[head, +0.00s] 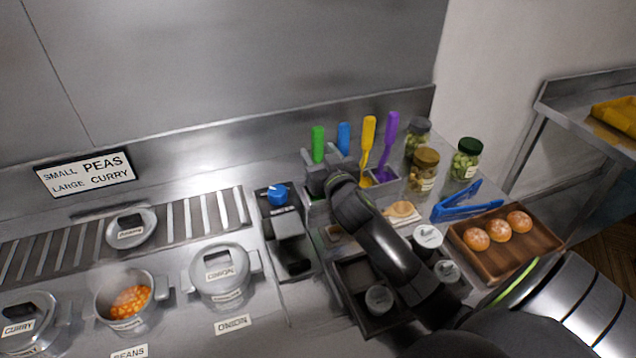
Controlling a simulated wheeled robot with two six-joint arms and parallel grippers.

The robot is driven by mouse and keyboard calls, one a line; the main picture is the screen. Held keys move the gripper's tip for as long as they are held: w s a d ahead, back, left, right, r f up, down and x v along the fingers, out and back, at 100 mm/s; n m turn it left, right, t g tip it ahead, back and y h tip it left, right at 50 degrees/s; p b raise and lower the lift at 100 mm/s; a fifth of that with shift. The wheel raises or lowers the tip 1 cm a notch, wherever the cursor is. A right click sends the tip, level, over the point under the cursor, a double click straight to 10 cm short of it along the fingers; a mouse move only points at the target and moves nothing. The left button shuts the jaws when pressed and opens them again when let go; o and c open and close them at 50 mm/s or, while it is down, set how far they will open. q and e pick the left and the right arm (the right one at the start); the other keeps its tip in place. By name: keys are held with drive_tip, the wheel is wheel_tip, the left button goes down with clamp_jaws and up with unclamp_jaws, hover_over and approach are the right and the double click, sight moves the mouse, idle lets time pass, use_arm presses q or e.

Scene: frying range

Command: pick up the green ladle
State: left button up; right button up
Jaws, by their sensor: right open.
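My right gripper is open, right at the lower end of the green handle; I cannot tell whether the handle is between the fingers. My right arm reaches in from the lower right. My left gripper is not in view.
Blue (343,138), yellow (368,135) and purple (388,140) utensils stand just right of the green one. Jars (466,160), blue tongs (467,203) and a wooden tray (540,240) of buns lie right. Lidded pots (220,275) and a blue-knobbed device (288,235) are left.

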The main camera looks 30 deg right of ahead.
drive_tip(key=shift+p+x, duration=0.5)
drive_tip(key=shift+x, duration=1.35)
drive_tip(key=shift+d, duration=0.1)
drive_tip(key=c, duration=1.1)
